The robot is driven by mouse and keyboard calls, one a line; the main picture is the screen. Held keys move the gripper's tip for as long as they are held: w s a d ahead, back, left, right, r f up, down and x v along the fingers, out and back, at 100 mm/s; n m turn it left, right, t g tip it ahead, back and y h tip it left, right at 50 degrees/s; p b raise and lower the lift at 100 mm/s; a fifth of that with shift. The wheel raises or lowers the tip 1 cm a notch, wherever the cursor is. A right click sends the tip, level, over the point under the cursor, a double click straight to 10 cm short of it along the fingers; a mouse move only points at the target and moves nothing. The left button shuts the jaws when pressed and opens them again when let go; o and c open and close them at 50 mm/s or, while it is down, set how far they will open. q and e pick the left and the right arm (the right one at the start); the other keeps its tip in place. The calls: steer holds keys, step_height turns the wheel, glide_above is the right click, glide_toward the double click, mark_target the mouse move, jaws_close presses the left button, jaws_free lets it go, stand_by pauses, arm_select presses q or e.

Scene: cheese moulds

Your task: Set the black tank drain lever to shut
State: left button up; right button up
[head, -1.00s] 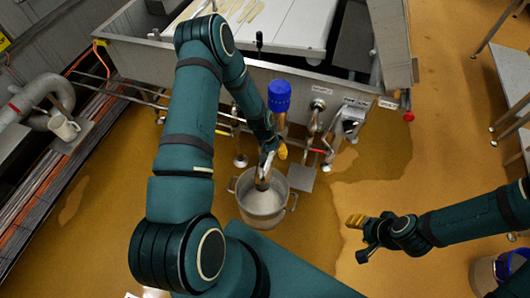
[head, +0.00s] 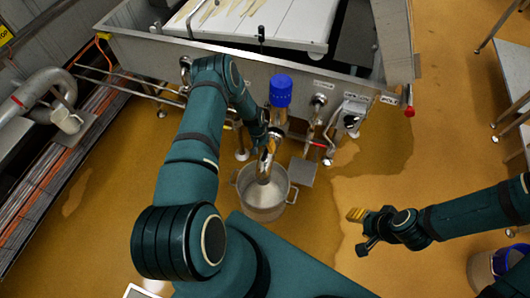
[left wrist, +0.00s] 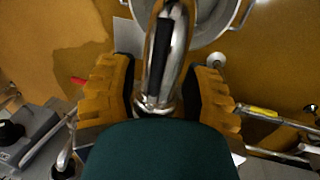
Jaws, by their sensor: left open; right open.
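The black drain lever (left wrist: 160,50) lies in line with a steel outlet pipe (left wrist: 178,65) in the left wrist view. My left gripper (left wrist: 165,92) is open, with one yellow finger on each side of the lever and pipe and gaps visible between. In the head view my left gripper (head: 268,146) is low at the tank front, above a steel pot, and my arm hides the lever there. My right gripper (head: 359,233) is open and empty above the floor at the right.
The steel tank (head: 190,52) stands behind. The steel pot (head: 280,198) is on the floor below the outlet, near a blue-capped part (head: 281,92). A red lever (head: 319,145) and other valves are to its right. Wet floor at right is mostly clear.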

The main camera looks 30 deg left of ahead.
mark_target(265, 152)
arm_select(q)
steer(key=shift+w+d+f, duration=0.1)
steer(key=shift+d+f, duration=0.05)
steer(key=shift+f, duration=0.65)
steer(key=shift+d+f, duration=0.15)
steer(key=shift+f, duration=0.6)
jaws_close()
